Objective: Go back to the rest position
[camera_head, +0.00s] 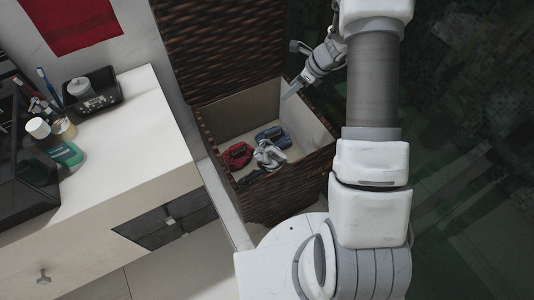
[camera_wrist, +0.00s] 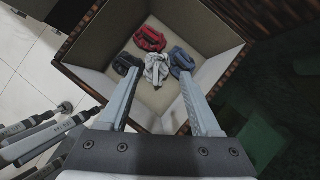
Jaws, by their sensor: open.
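My gripper (camera_wrist: 161,103) is open and empty, its two fingers spread apart over the open wicker basket (camera_wrist: 225,65) in the wrist view. In the head view, my gripper (camera_head: 291,91) hangs above the right back part of the basket (camera_head: 291,191). Inside lie several crumpled cloths: a red one (camera_head: 238,155), a blue one (camera_head: 272,137), a grey-white one (camera_head: 268,155) and a dark one (camera_head: 250,178). They also show on the basket floor in the wrist view, just beyond my fingertips, and nothing is between the fingers.
The basket's raised lid (camera_head: 220,45) stands behind its opening. A white counter (camera_head: 140,135) at the left bears a toiletry tray (camera_head: 92,95), a green bottle (camera_head: 67,154) and a black box (camera_head: 22,165). A red towel (camera_head: 70,22) hangs above. Dark floor lies to the right.

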